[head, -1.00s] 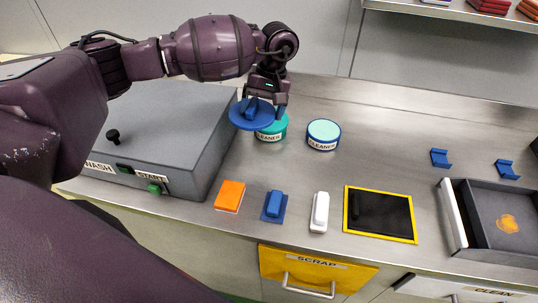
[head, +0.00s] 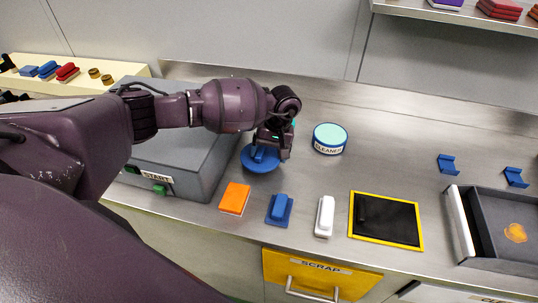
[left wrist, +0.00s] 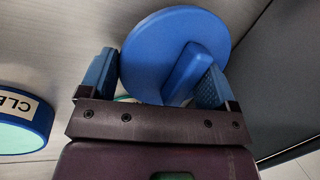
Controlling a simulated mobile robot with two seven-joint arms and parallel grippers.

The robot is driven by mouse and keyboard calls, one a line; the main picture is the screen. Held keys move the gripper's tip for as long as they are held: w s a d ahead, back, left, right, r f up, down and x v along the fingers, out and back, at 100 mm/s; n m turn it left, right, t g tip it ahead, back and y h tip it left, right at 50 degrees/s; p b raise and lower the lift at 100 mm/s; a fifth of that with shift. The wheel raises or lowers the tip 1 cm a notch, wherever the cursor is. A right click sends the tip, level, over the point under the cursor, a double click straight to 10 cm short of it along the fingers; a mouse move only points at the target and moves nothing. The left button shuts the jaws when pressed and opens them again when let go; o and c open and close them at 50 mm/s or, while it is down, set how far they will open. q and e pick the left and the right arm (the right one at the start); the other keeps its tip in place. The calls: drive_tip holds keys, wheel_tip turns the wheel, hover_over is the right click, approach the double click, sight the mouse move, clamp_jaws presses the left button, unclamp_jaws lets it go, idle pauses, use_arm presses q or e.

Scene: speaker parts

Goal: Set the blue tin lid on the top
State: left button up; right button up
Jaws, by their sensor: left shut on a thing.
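The blue tin lid (head: 259,163), a round disc with a bar handle, is in my left gripper (head: 270,150). The gripper is shut on the lid. In the left wrist view the lid (left wrist: 150,55) shows at the fingers, its handle against the right-hand finger. One cleaner tin (head: 330,139), with a blue rim and pale teal top, stands to the right of the gripper. It also shows at the left edge of the wrist view (left wrist: 22,125). A second, teal tin is almost wholly hidden behind the gripper and lid. My right gripper is out of view.
A grey wash box (head: 185,160) stands close left of the lid. In front lie an orange block (head: 235,198), a blue block (head: 279,209), a white block (head: 325,215) and a yellow-edged black mat (head: 385,220). A dark tray (head: 458,225) is at right.

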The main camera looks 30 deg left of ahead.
use_arm(q)
drive_tip(key=shift+f, duration=0.6)
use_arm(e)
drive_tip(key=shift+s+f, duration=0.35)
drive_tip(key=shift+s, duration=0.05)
use_arm(q)
drive_tip(key=shift+f, duration=0.1)
drive_tip(key=shift+f+b, duration=0.3)
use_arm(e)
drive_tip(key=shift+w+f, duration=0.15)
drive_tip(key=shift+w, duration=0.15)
use_arm(q)
drive_tip(key=shift+f, duration=0.15)
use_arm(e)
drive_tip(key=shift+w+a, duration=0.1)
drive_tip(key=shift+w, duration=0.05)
use_arm(q)
drive_tip(key=shift+s+f, duration=0.1)
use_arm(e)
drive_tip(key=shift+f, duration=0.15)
